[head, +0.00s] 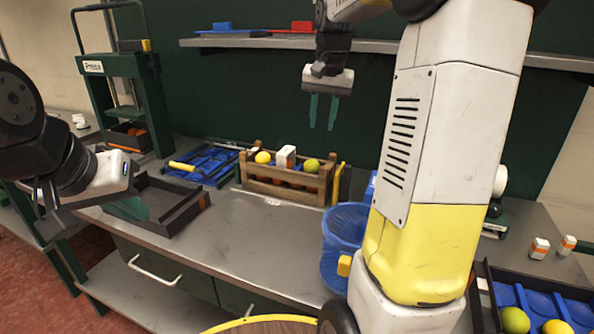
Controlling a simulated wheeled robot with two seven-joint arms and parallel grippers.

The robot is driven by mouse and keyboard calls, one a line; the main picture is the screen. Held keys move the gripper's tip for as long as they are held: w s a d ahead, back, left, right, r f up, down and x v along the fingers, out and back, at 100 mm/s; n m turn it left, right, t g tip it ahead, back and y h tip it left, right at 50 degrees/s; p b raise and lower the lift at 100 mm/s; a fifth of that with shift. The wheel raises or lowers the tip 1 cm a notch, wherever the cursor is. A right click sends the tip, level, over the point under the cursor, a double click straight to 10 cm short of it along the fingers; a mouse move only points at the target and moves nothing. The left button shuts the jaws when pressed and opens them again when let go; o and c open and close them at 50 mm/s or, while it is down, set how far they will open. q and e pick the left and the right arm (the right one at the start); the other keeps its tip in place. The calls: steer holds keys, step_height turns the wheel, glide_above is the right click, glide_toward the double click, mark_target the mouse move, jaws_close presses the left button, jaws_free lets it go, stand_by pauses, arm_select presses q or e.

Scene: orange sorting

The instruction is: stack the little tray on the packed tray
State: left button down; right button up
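A low dark tray (183,216) with an orange mark at its right corner is on the left of the grey counter; its inside looks empty. My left gripper (126,208) is at its left end, with teal fingers overlapping the tray's near left side. I cannot tell whether they grip it. I cannot tell which trays the task names. My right gripper (322,112) hangs empty above the counter, fingers apart and pointing down.
A wooden crate (284,184) holds fruit and a white carton. Blue trays (204,162) lie left of it. A blue bin (344,240) stands at the counter's front. A green press (120,80) stands back left. A shelf (375,46) runs behind. The counter's middle is clear.

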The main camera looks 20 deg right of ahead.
steer(key=s+a+f+n+t, duration=0.1)
steer(key=s+a+n, duration=0.1)
steer(key=s, duration=0.5)
steer(key=s+a+f+n+t+y, duration=0.1)
steer(key=s+a, duration=0.4)
steer(key=s, duration=0.3)
steer(key=s+a+f+n+t+y, duration=0.1)
steer(key=s+a+n, duration=0.1)
steer(key=s, duration=0.6)
steer(key=shift+s+a+f+n, duration=0.25)
steer(key=shift+a+f+n, duration=0.05)
steer(key=shift+a, duration=0.6)
steer(key=shift+d, duration=0.1)
